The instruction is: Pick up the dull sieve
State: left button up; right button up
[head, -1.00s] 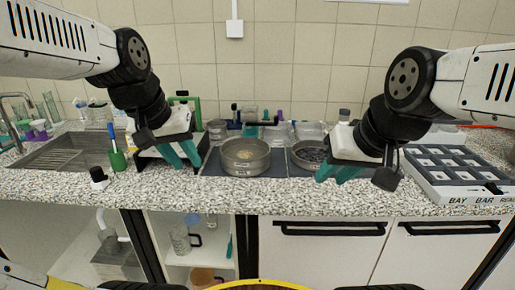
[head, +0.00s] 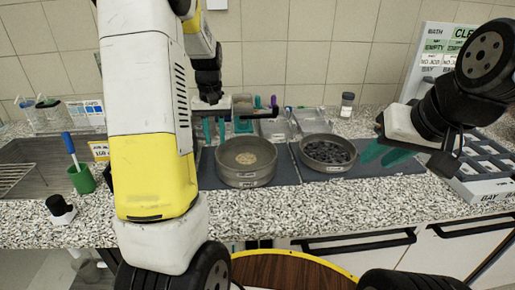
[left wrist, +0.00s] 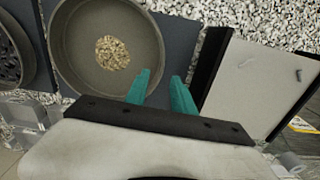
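Two round grey metal sieves stand on dark mats on the counter. The left sieve (head: 246,176) holds a small heap of tan grains; it also shows in the left wrist view (left wrist: 75,77). The right sieve (head: 327,165) holds dark pieces. I cannot tell from finish alone which is the dull one. My left gripper (head: 214,129) is open and empty, fingers pointing down behind the left sieve's back-left rim. My right gripper (head: 384,154) is open and empty, right of the right sieve.
A green cup with a blue-handled brush (head: 82,179) and a black-capped bottle (head: 61,210) stand at the left near the sink (head: 40,170). Clear containers (head: 310,121) stand behind the sieves. A compartment tray (head: 485,180) is at the right. The front counter strip is clear.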

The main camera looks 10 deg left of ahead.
aim_at(216, 151)
pick_arm(q)
jog(key=f, duration=0.5)
jog(key=shift+s+a+f, duration=0.1)
jog(key=shift+a+f, duration=0.1)
jog(key=shift+f, duration=0.05)
jog(key=shift+c, duration=0.2)
grip_shut()
dwell(1.0)
